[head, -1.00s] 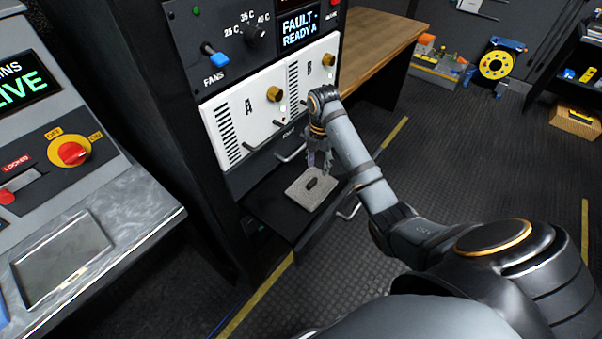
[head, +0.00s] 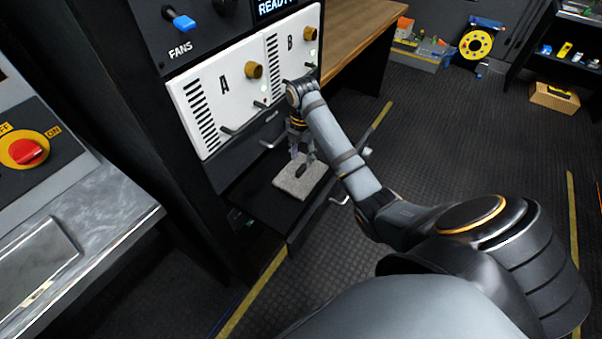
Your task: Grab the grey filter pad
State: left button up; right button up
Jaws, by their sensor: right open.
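The grey filter pad (head: 289,186) lies flat on a black pulled-out drawer or shelf (head: 256,204) low in the rack. A small dark handle stands on top of the pad. My right gripper (head: 303,160) points down just above the pad, close to its handle. Its fingers are open, and they partly cover the far side of the pad. I cannot tell whether the fingertips touch the handle. My left gripper is not in view.
White panels A (head: 222,98) and B (head: 292,55) with handles and brass knobs sit directly above the drawer. A grey console (head: 95,215) stands at the left. A wooden bench (head: 365,35) is behind the rack. Dark floor to the right is open.

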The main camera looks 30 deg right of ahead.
aim_at(302, 166)
notch_tip(302, 166, down, 5)
jog(key=shift+r+b, duration=0.15)
jog(key=shift+b, duration=1)
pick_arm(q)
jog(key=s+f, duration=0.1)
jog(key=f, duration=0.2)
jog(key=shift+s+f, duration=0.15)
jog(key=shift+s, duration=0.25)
pick_arm(e)
jog(key=shift+r, duration=0.1)
jog(key=shift+c, duration=0.6)
grip_shut()
